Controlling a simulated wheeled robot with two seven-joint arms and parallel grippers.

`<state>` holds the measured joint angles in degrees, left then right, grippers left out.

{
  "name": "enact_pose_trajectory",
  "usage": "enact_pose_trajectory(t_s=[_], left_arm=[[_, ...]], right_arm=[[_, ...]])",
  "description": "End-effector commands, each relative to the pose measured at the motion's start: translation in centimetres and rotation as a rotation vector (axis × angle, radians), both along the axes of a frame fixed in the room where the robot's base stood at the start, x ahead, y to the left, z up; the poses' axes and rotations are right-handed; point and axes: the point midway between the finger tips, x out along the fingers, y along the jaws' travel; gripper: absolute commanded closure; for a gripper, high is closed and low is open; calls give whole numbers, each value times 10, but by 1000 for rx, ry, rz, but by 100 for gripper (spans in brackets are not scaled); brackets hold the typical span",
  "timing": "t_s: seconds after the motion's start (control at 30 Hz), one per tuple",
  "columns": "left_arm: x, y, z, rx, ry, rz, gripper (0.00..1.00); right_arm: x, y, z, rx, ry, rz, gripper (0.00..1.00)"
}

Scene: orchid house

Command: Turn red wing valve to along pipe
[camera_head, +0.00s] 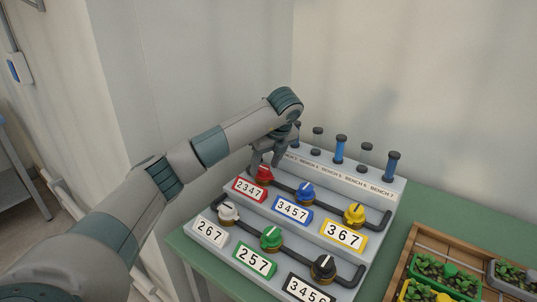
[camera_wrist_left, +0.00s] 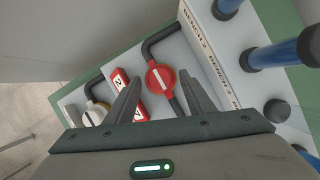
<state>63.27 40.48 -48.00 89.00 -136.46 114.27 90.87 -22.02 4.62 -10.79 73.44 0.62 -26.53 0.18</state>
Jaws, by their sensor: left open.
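The red wing valve (camera_head: 264,175) sits on a dark pipe at the back left of the stepped grey panel (camera_head: 374,222), above a label reading 2347. My left gripper (camera_head: 267,160) is open and reaches down at the red valve. In the left wrist view its fingers (camera_wrist_left: 160,76) stand on either side of the valve, with gaps showing. My right gripper is not in view.
A blue valve (camera_head: 304,192) and a yellow valve (camera_head: 354,214) share the back pipe. White (camera_head: 228,212), green (camera_head: 271,238) and black (camera_head: 323,267) valves stand in front. Blue posts (camera_head: 340,149) rise behind. A wooden plant tray (camera_head: 402,265) is on the right.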

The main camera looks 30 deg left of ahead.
Motion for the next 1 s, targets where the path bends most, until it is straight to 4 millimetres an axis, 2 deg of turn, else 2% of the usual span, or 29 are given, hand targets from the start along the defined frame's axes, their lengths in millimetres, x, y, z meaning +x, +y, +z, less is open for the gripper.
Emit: enact_pose_trajectory(t_s=[0.27, 0.47, 0.67, 1.0], left_arm=[[-2, -6, 20, 0, -4, -2, 51], [-7, -15, 46, 2, -5, -2, 51], [-12, -26, 74, 1, -4, -1, 51], [-20, -43, 120, 1, -4, -1, 51]], right_arm=[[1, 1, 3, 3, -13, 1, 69], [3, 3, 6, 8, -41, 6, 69], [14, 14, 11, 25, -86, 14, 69], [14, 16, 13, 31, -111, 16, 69]])
